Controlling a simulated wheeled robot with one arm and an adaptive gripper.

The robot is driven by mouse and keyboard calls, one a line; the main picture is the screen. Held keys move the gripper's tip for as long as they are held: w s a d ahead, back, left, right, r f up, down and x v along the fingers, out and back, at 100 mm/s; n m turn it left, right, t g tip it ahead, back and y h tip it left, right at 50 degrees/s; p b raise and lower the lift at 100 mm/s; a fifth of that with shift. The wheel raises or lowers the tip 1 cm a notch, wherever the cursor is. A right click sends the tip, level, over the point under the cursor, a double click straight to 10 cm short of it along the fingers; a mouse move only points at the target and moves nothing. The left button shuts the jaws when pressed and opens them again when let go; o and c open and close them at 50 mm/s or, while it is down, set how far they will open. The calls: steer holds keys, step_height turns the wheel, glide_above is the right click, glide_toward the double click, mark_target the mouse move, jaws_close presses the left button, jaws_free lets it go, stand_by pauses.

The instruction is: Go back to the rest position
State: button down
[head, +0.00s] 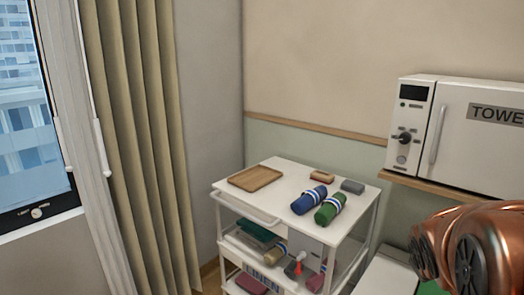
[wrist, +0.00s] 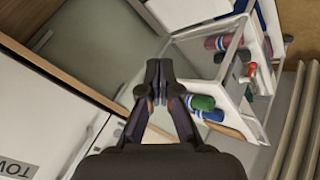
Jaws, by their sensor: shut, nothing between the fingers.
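My gripper (wrist: 158,90) shows in the wrist view with its fingertips together and nothing between them. It hangs in free space, apart from the cart and the cabinet. In the head view my gripper is out of the picture; only part of my copper-coloured arm shows at the lower right. The white cart (head: 283,172) stands in the middle of the head view. On its top lie a wooden tray (head: 255,179), a blue roll (head: 309,200) and a green roll (head: 330,208).
A brown block (head: 322,176) and a grey block (head: 353,186) lie at the cart top's back. Lower shelves hold several rolls and folded cloths. A white towel cabinet (head: 455,125) sits on a wooden shelf at right. Curtains (head: 140,130) and a window (head: 25,110) are at left.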

steer(key=s+a+f+g+y, duration=0.2)
steer(key=s+a+f+g, duration=0.1)
steer(key=s+a, duration=0.7)
steer(key=s+a+f+m+g+y, duration=0.1)
steer(key=s+a+f+g+y, duration=0.2)
steer(key=s+a, duration=0.8)
steer(key=shift+s+a+f+g+y, duration=0.2)
steer(key=shift+s+f+g+y, duration=0.15)
steer(key=shift+s+g, duration=0.55)
steer(key=shift+w, duration=0.1)
